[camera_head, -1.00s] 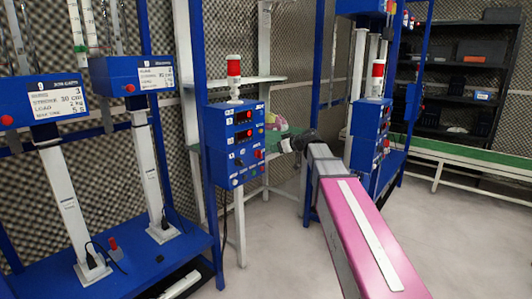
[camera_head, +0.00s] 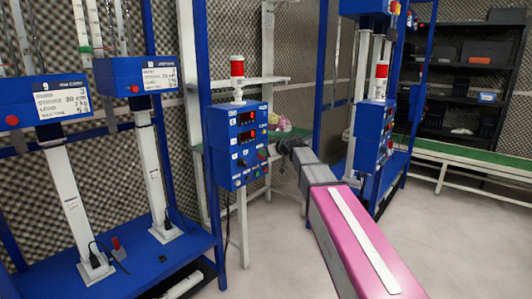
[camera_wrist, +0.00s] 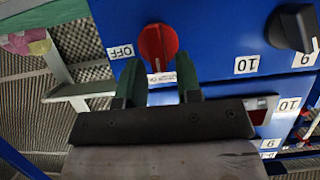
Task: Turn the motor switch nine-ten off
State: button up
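A red rotary knob (camera_wrist: 157,45) sits on the blue control box, with an OFF label (camera_wrist: 121,51) to its left in the wrist view. Another white label below it is partly covered and hard to read. My gripper (camera_wrist: 158,61) is open, its two green fingers on either side of the knob's lower part, with gaps showing; I cannot tell whether they touch it. In the head view the control box (camera_head: 238,146) has red displays and a red-and-white lamp on top. My gripper there is a dark shape at its right side, and the knob is not clear.
A black knob (camera_wrist: 293,27) with 9 and 10 labels is beside the red knob in the wrist view. A second blue control box (camera_head: 371,135) stands to the right. A blue test stand (camera_head: 135,75) is at left. Floor is clear in front.

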grip_shut()
jog(key=m+g+y, duration=0.1)
jog(key=m+y, duration=0.1)
jog(key=m, duration=0.2)
jog(key=w+d+f+m+g+y, duration=0.1)
jog(key=m+y, duration=0.1)
jog(key=m, duration=0.3)
jog(key=w+f+m+g+y, duration=0.1)
jog(key=m+y, duration=0.1)
jog(key=m, duration=0.2)
jog(key=shift+d+f+y, duration=0.25)
jog(key=shift+d+y, duration=0.05)
jog(key=shift+d, duration=0.05)
dwell(0.4)
jog(key=shift+m, duration=0.3)
jog(key=shift+o, duration=1.5)
grip_release()
